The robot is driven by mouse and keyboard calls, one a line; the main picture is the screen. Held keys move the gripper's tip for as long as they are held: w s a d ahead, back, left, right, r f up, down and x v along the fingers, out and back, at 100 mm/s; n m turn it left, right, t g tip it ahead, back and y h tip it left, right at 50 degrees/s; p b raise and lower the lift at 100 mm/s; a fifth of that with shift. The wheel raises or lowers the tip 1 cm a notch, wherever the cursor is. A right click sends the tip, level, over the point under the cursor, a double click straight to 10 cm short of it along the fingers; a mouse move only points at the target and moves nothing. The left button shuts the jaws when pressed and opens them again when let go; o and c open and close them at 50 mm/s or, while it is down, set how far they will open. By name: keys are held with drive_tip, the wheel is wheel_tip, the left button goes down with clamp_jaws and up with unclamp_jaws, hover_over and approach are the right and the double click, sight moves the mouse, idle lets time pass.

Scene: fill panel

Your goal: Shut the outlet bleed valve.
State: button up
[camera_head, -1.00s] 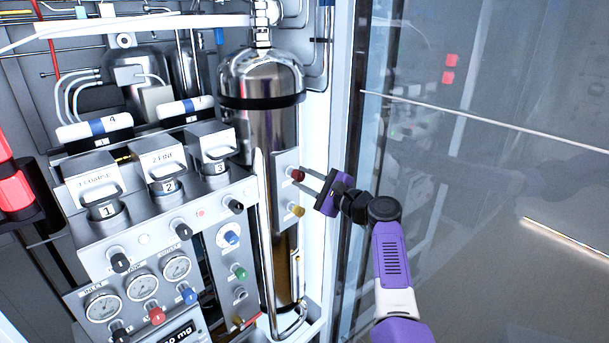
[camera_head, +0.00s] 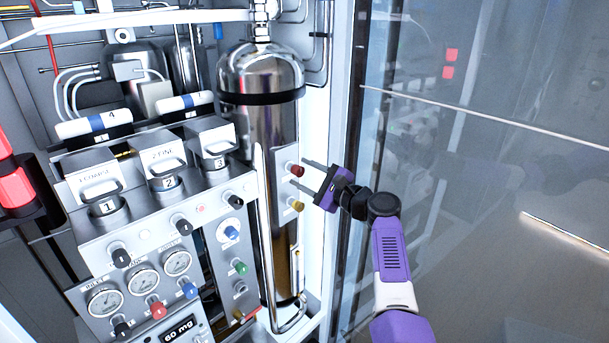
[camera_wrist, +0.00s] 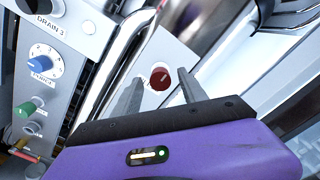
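A small plate on the right side of the panel carries a dark red knob (camera_head: 297,170) above a yellow knob (camera_head: 297,205). I cannot read a label naming either as the outlet bleed valve. My purple gripper (camera_head: 308,174) is at the right of the plate, its fingers pointing left toward the red knob. In the wrist view the red knob (camera_wrist: 160,78) lies between and beyond the two open fingertips of my gripper (camera_wrist: 160,88), with clear gaps on both sides. No contact with the knob is visible. The yellow knob is out of the wrist view.
A shiny cylinder (camera_head: 262,75) stands behind the plate, with a vertical pipe (camera_head: 266,240) in front. At left are numbered canisters, gauges (camera_head: 142,285), a blue dial (camera_head: 231,232) and a green knob (camera_head: 239,267). A glass pane (camera_head: 480,200) lies right of the cabinet edge.

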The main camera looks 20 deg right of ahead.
drive_tip(key=shift+s, duration=0.1)
drive_tip(key=b+v, duration=0.1)
drive_tip(key=v, duration=0.6)
drive_tip(key=shift+s+d, duration=0.2)
drive_tip(key=shift+s, duration=0.05)
idle(0.4)
